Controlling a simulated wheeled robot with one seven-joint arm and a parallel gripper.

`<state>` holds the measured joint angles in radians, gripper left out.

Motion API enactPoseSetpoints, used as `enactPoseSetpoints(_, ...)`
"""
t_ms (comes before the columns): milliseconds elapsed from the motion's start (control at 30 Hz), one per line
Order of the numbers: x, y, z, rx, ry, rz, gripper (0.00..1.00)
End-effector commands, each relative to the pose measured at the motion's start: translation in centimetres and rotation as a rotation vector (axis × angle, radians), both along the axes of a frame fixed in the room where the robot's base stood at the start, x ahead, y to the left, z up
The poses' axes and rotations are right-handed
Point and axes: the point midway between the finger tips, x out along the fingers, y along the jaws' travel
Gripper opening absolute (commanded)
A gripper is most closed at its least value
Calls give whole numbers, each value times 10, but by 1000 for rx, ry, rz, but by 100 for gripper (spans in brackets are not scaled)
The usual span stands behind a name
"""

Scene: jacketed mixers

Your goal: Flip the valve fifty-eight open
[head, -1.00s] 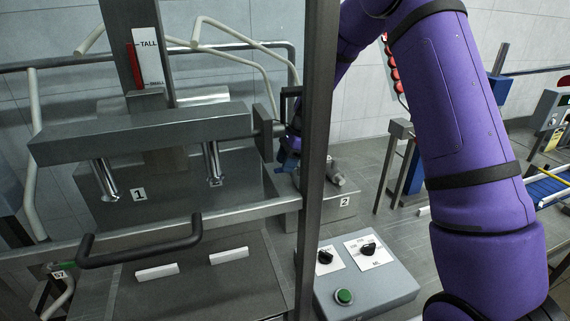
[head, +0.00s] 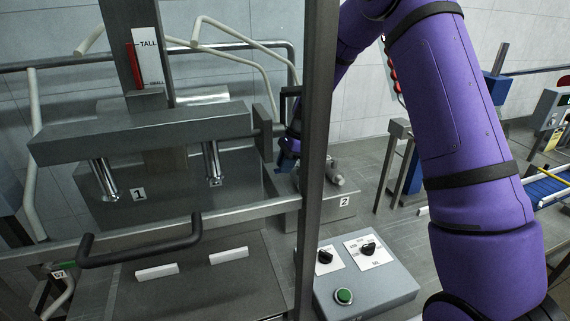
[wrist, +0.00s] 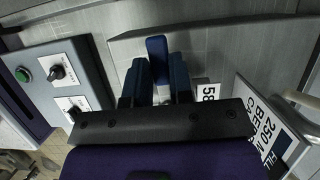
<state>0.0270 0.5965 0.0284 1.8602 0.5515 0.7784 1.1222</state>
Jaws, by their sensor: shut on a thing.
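The label 58 (wrist: 209,92) shows in the wrist view, just right of my fingers and partly covered by my gripper. A blue lever (wrist: 157,47) stands between and beyond my two dark blue fingertips. My gripper (wrist: 159,78) is shut on this lever, which is taken to be the handle of valve fifty-eight by its label. In the head view my gripper (head: 289,150) is partly hidden behind a dark upright post, beside the grey machine.
A control box (head: 362,280) with a green button and two black knobs stands right of the post (head: 318,130). A grey press-like machine (head: 140,135) fills the left. A valve labelled 57 (head: 60,274) is at lower left. A fill sign (wrist: 268,135) is near my gripper.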

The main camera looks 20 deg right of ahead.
Motion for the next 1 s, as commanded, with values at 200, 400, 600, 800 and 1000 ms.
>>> enactPoseSetpoints(200,-5,-1,0,-1,-1,109,0)
enactPoseSetpoints(400,-13,-3,0,-1,0,277,0)
enactPoseSetpoints(600,-22,-7,1,-1,0,469,0)
enactPoseSetpoints(800,-29,-12,1,-1,-1,659,0)
enactPoseSetpoints(1000,-36,-19,1,-1,-1,849,0)
